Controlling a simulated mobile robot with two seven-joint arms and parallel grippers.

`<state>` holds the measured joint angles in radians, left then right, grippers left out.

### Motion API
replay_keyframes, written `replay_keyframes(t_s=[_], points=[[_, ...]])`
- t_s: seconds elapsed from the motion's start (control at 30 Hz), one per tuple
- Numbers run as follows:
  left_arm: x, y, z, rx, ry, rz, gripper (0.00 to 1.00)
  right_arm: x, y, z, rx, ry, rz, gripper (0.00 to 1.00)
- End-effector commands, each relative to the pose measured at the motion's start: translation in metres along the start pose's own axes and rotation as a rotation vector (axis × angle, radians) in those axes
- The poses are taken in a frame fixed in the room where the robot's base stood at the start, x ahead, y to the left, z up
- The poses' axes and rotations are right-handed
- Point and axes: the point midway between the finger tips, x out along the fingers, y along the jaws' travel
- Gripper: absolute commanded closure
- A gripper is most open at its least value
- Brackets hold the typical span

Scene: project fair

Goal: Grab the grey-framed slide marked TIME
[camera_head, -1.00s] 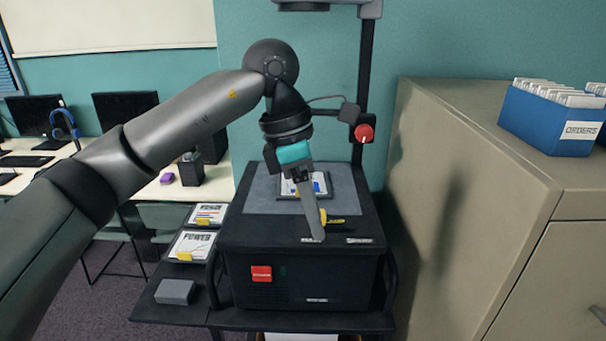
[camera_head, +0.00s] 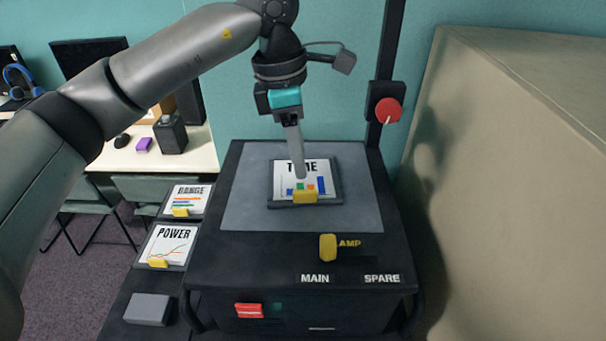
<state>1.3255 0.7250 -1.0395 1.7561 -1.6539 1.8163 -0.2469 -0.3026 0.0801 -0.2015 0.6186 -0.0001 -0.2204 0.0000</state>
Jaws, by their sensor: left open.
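The slide marked TIME (camera_head: 283,176) lies on the grey top plate of the projector (camera_head: 240,215). It has a dark grey frame, a white face with a bar chart and a yellow tab (camera_head: 305,197) at its front edge. My left gripper (camera_head: 300,176) points down over the slide and covers part of its title. Its fingers are seen edge-on, so the gap between them does not show; it is open. The fingertips appear just behind the yellow tab, and I cannot tell whether they touch the slide. My right gripper is not in view.
Slides marked RANGE (camera_head: 187,198) and POWER (camera_head: 167,245) lie on the side shelf, with a grey block (camera_head: 148,309) in front. A yellow lamp knob (camera_head: 328,247) is on the projector's front. A post with a red knob (camera_head: 388,110) rises behind; a beige cabinet (camera_head: 510,190) stands right.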

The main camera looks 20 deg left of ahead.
Motion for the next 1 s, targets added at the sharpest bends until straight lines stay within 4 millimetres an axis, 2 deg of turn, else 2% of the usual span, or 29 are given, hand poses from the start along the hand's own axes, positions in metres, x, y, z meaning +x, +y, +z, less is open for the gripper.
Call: replay_keyframes(t_s=[0.03, 0.13, 0.37, 0.63, 0.93, 1.0], points=[[0.01, -0.001, -0.001, 0.0, 0.003, -0.003, 0.53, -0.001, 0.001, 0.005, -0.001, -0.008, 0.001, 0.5], [0.023, 0.0, -0.001, 0.0, 0.002, -0.002, 0.53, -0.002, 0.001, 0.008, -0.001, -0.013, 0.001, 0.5], [0.04, 0.001, -0.002, -0.001, 0.002, -0.002, 0.53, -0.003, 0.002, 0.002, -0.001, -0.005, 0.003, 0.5], [0.078, 0.005, -0.004, 0.0, 0.001, -0.001, 0.53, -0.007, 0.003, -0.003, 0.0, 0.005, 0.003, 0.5], [0.084, 0.005, -0.003, 0.0, -0.001, 0.001, 0.53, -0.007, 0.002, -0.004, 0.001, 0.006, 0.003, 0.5], [0.083, 0.005, -0.003, 0.0, -0.001, 0.001, 0.59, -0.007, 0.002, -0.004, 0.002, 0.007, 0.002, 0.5]])
